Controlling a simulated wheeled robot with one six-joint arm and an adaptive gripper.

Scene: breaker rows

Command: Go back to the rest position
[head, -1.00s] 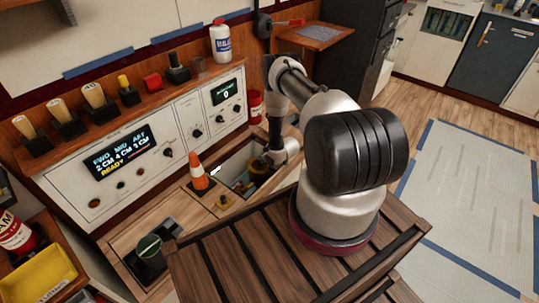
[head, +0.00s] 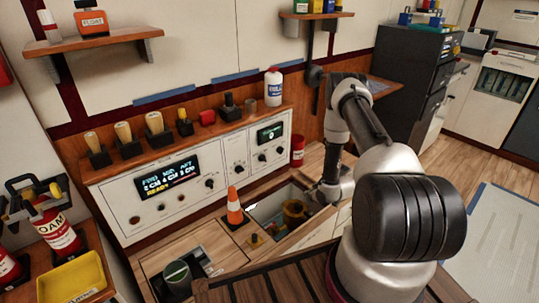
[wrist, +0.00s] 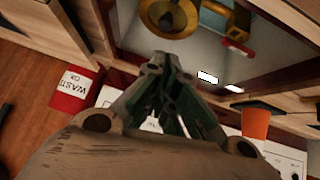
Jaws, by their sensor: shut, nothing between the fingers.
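My gripper (wrist: 160,68) is shut and empty in the wrist view, its dark fingers meeting at the tips. In the head view, my arm reaches to the right side of the open bay (head: 275,212) in the counter, and the fingers are hard to make out there. A round yellow-brass fitting (head: 293,208) sits in the bay. The fitting also shows in the wrist view (wrist: 170,14), beyond the fingertips; I cannot tell the exact gap.
An orange cone (head: 234,202) stands left of the bay. A control panel (head: 205,180) with a lit display and knobs stands behind, under a ledge with several handles and a white bottle (head: 273,88). A red container (head: 297,150) stands near my arm. Open floor lies right.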

